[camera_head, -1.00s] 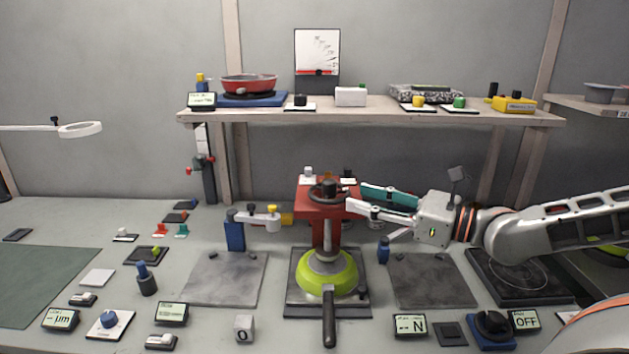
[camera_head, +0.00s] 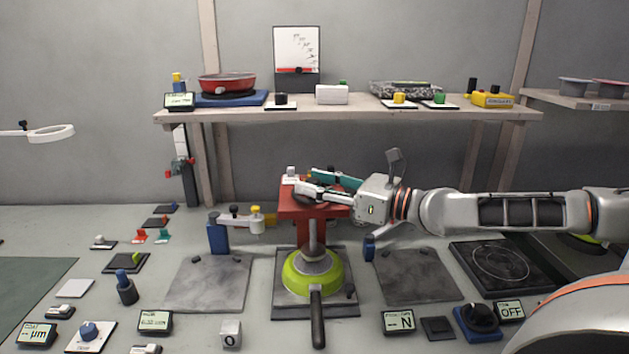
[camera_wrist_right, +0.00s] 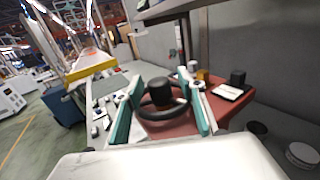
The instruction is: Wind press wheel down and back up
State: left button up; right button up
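The red press (camera_head: 302,235) stands mid-table with its dark wheel (camera_head: 305,198) on top, partly hidden by my right gripper. In the right wrist view the wheel (camera_wrist_right: 163,113) has a black central knob (camera_wrist_right: 161,91). My right gripper (camera_head: 306,183) reaches in from the right at wheel height. Its teal-lined fingers (camera_wrist_right: 166,108) are apart, one on each side of the wheel in the wrist view; I cannot tell whether they touch the rim. Below the press, a grey shaft stands above a lime-green pan (camera_head: 296,284) with a black handle pointing forward. My left gripper is not in view.
A wooden shelf (camera_head: 350,114) crosses behind the press, holding a red pan (camera_head: 227,84) and small devices. Grey plates (camera_head: 207,286) lie on both sides of the press. A blue post with an arm (camera_head: 217,237) stands left. Several small displays and knobs line the front.

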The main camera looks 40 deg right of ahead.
jog(key=shift+w+a, duration=0.2)
jog(key=shift+a, duration=0.05)
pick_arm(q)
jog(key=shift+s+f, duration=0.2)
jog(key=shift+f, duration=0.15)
pick_arm(e)
grip_shut()
pick_arm(q)
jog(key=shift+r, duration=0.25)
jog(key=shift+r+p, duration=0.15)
jog(key=shift+p, duration=0.3)
